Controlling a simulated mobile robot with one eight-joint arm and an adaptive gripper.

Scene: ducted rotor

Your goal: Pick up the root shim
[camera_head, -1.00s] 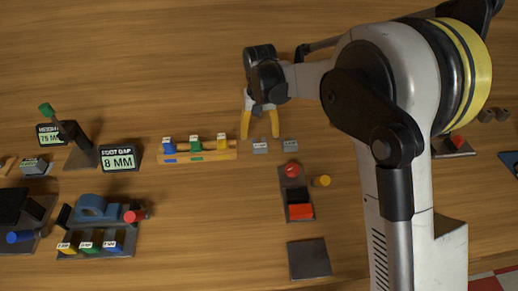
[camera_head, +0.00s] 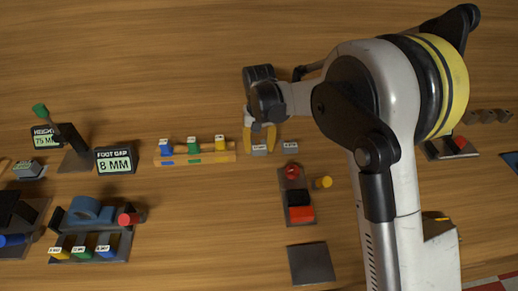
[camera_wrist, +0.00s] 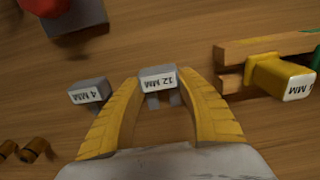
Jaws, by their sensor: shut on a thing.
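My gripper (camera_wrist: 157,82) is shut on a grey block labelled 12 MM (camera_wrist: 158,79), with one yellow finger at each side. In the head view my gripper (camera_head: 261,138) points down, and the grey block (camera_head: 259,151) shows at its fingertips. I cannot tell whether the block is off the table. A second grey block labelled 4 MM (camera_wrist: 87,92) stands apart beside it, and it also shows in the head view (camera_head: 290,146).
A wooden rack (camera_head: 225,156) with blue, green and yellow labelled pieces stands left of my gripper. A dark fixture (camera_head: 298,196) with red parts is in front, with a dark square plate (camera_head: 311,264) nearer. More fixtures stand at the left. The table behind is clear.

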